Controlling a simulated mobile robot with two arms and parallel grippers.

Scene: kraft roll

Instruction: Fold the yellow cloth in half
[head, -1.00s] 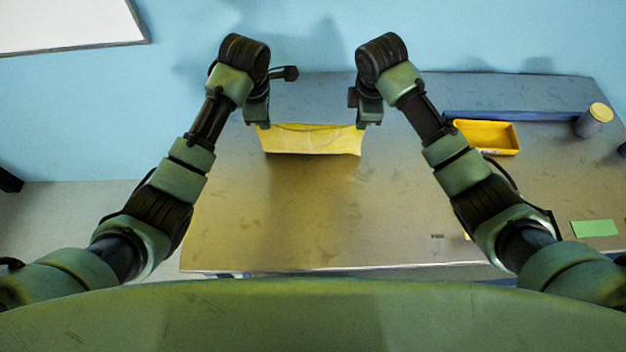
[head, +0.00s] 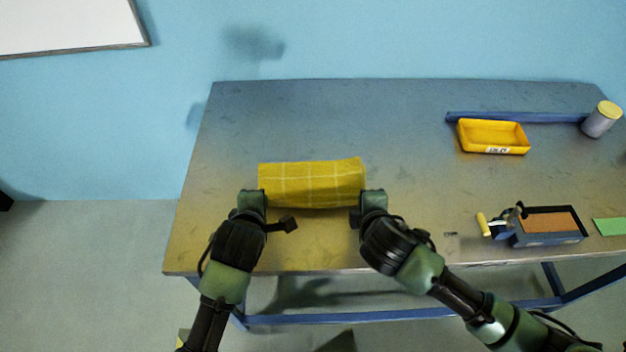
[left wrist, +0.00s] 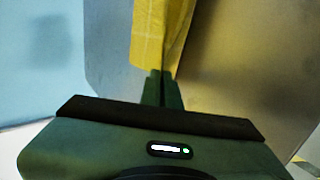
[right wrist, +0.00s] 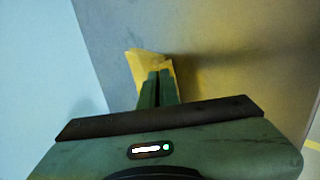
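The yellow cloth (head: 312,181) with pale grid lines lies as a wide strip across the left middle of the table. Its near edge looks slightly raised, with a dark shadow in front of it. My left gripper (head: 256,196) is at its near left corner. In the left wrist view the fingers (left wrist: 160,76) look closed together on the cloth (left wrist: 160,35). My right gripper (head: 371,197) is at the near right corner. In the right wrist view its fingers (right wrist: 160,76) look closed on the cloth (right wrist: 147,62). The cloth's underside is hidden.
The metal table (head: 400,165) is clear around the cloth. To the right are a yellow tray (head: 492,137), a blue rail (head: 550,117), a grey jar with a yellow lid (head: 601,120), a blue box with a brown top (head: 548,224), a yellow-handled tool (head: 483,224) and a green card (head: 609,226).

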